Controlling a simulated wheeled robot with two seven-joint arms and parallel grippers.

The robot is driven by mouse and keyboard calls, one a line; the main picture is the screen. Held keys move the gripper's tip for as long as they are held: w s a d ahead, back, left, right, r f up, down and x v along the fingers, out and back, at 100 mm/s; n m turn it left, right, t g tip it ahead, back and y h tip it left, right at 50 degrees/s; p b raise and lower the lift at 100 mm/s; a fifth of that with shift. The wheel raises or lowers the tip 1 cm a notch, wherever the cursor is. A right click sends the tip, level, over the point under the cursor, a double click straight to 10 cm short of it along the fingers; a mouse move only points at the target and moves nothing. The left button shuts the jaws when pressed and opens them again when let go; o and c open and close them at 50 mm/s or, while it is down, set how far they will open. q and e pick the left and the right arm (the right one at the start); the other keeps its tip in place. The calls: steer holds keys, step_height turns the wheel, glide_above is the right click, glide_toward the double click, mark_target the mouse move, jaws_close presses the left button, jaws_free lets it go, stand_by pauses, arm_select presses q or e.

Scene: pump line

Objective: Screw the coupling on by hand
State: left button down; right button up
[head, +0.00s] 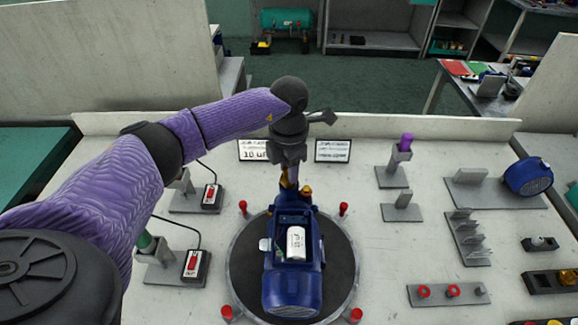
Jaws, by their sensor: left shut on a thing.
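A blue pump (292,285) with an open top box and a white cylinder (296,243) inside stands on a round dark turntable (340,262). My left arm reaches over from the left. My left gripper (288,163) points down at the far end of the pump, shut on a small part that I take to be the coupling. The fingers hide most of it. Brass-coloured fittings (306,191) show just below the fingers. I cannot tell whether the held part touches the pump. My right gripper is not in view.
Red pegs (343,209) stand around the turntable. Two switch boxes (196,265) with cables are at left. At right are a stand with a purple tool (404,145), grey racks (468,238), a blue motor (528,177) and a plate with red buttons (447,293). Two label cards (333,151) stand behind.

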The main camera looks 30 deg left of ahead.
arm_select(q)
steer(key=shift+c, duration=2.1)
jaws_free()
steer(key=shift+r+n+p, duration=0.2)
steer(key=shift+n+p, duration=0.45)
steer(key=shift+n, duration=0.85)
steer(key=shift+f, duration=0.2)
steer(key=n+p, duration=0.1)
steer(key=n, duration=0.1)
steer(key=shift+r+n+p, duration=0.2)
steer(key=shift+n+p, duration=0.1)
steer(key=shift+p, duration=0.05)
steer(key=shift+n, duration=0.5)
steer(key=shift+f, duration=0.2)
